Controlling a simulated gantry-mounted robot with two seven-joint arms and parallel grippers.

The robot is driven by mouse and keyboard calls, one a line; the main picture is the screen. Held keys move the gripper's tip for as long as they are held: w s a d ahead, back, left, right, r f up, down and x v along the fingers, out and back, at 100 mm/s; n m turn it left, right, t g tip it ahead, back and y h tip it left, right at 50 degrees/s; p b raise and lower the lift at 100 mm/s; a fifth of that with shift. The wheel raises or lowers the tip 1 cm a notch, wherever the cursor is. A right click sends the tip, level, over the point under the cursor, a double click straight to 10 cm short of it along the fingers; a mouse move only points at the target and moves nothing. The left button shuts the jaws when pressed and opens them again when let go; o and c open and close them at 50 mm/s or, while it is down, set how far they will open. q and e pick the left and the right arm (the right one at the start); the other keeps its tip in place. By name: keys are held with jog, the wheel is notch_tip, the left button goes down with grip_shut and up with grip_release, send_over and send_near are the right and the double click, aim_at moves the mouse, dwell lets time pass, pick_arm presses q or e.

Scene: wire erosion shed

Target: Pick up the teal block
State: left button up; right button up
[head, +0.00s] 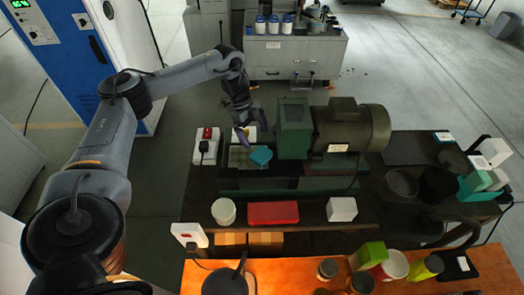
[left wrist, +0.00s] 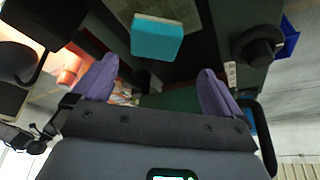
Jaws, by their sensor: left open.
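A teal block (head: 261,155) with a paler face lies on the green machine at the middle of the bench, left of its upright green housing. It also shows in the left wrist view (left wrist: 157,41), near the top centre. My left gripper (head: 251,128) is just above and behind the block in the head view. Its purple fingers (left wrist: 158,68) are spread apart with nothing between them. The block appears beyond the fingertips, apart from both. My right gripper is not seen in either view.
The green housing (head: 293,128) and motor (head: 351,127) stand right of the block. A white socket box (head: 205,147) is on the left. A red box (head: 273,212), white tub (head: 223,211) and white box (head: 341,209) line the front. Teal and white blocks (head: 478,181) stand far right.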

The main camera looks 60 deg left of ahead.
aim_at(261, 154)
pick_arm(q)
jog(key=x, duration=0.4)
jog(key=shift+s+d, duration=0.1)
jog(key=shift+d, duration=0.1)
jog(key=shift+s+p+x, duration=0.15)
jog(key=shift+p+x, duration=0.15)
jog(key=shift+x, duration=0.65)
jog(key=shift+s+p+x, duration=0.1)
jog(key=shift+p+x, duration=0.2)
jog(key=shift+x, duration=0.7)
jog(key=shift+w+d+f, duration=0.1)
jog(key=shift+d+f, duration=0.2)
jog(key=shift+f, duration=0.4)
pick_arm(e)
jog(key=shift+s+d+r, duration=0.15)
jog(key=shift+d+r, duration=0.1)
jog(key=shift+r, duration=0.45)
pick_arm(q)
jog(key=c, duration=1)
jog(key=shift+r, duration=0.15)
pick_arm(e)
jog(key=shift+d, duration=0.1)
